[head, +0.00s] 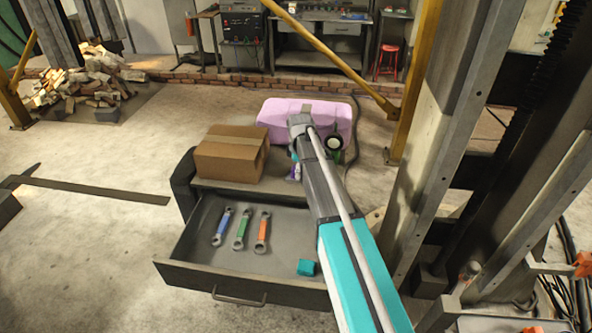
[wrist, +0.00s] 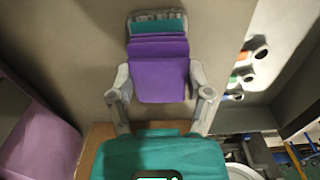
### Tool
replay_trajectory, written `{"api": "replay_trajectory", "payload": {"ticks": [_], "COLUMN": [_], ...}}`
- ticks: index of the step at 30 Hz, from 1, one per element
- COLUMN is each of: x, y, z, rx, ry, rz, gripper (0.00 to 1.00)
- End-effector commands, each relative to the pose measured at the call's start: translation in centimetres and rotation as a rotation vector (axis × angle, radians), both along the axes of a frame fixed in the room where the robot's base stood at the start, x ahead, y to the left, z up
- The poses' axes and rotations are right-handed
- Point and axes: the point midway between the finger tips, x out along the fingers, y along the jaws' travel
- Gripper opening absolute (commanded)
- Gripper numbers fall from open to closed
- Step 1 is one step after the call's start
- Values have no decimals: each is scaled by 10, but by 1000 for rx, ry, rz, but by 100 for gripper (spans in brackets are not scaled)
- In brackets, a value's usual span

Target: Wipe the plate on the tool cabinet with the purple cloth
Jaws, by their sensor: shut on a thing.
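The purple cloth (wrist: 160,78) is between the two grey fingers of my gripper (wrist: 160,88) in the wrist view. A teal and grey piece shows just beyond the cloth, and I cannot tell what it is. In the head view a little of the purple cloth (head: 294,173) shows beside my arm, over the tool cabinet (head: 215,187). My arm hides most of the gripper there. The bare grey cabinet top (wrist: 75,60) lies behind the cloth in the wrist view. I cannot tell whether the cloth touches it. I cannot make out the plate for certain in either view.
A cardboard box (head: 232,153) and a pink-purple case (head: 275,118) stand at the cabinet top. The open drawer (head: 205,270) holds blue, green and orange wrenches (head: 241,229) and a teal block (head: 306,267). A steel column (head: 430,150) rises right of my arm.

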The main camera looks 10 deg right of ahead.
Motion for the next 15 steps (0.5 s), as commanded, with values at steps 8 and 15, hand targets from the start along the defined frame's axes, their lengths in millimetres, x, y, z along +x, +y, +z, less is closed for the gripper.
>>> {"api": "replay_trajectory", "payload": {"ticks": [8,15], "x": [-6,-7], "y": [-16,-20], "z": [-2,-2], "rx": [0,-1], "ry": [0,0], "rz": [-2,0], "gripper": [26,26]}}
